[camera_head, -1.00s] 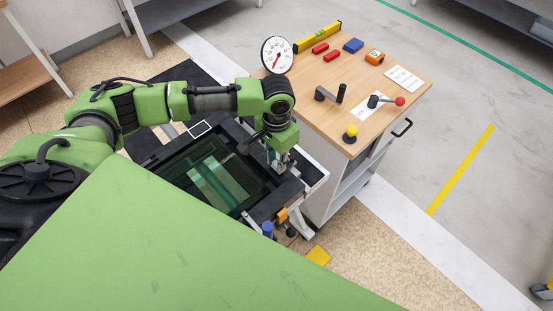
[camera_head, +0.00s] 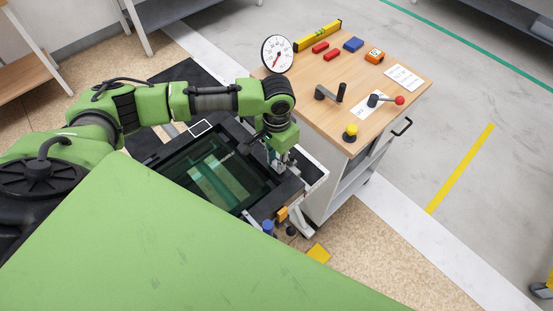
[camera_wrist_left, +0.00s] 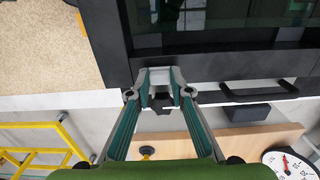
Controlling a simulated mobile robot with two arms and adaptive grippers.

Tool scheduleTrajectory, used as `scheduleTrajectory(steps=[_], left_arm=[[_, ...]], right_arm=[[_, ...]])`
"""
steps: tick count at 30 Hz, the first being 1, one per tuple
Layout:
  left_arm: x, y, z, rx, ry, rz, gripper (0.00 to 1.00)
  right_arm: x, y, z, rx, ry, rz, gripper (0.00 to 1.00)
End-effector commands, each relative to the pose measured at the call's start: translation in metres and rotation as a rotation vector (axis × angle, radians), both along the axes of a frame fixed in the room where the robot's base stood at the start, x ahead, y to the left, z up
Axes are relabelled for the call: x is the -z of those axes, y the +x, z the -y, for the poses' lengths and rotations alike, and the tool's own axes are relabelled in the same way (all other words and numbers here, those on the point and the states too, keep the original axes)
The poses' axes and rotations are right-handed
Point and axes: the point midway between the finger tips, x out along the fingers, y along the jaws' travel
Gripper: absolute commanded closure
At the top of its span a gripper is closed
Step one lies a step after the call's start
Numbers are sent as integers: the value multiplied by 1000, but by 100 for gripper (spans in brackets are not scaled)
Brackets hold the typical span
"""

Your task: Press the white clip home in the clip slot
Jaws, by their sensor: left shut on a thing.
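My left gripper (camera_head: 281,162) points down at the right end of the dark glazed frame (camera_head: 172,162). In the left wrist view my left gripper (camera_wrist_left: 160,84) is shut on the white clip (camera_wrist_left: 160,74), a small pale block between the fingertips. The clip lies against the edge of the dark frame (camera_wrist_left: 230,68). The clip slot is hidden or too small to make out, so I cannot tell how deep the clip sits. My right gripper is not in view.
A wooden-topped cart (camera_head: 310,93) stands just right of the frame. It holds a dial gauge (camera_head: 277,54), a yellow level (camera_head: 318,36), a crank handle (camera_head: 331,94) and a red-knobbed lever (camera_head: 386,101). A black handle (camera_wrist_left: 258,93) is near the gripper in the wrist view.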

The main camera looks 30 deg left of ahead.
Motion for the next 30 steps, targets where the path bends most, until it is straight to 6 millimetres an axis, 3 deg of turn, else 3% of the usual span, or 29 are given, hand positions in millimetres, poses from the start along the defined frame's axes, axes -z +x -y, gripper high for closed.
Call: scheduleTrajectory(steps=[30], left_arm=[[1,2,-1,-2,1,7,97]], right_arm=[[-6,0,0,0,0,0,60]])
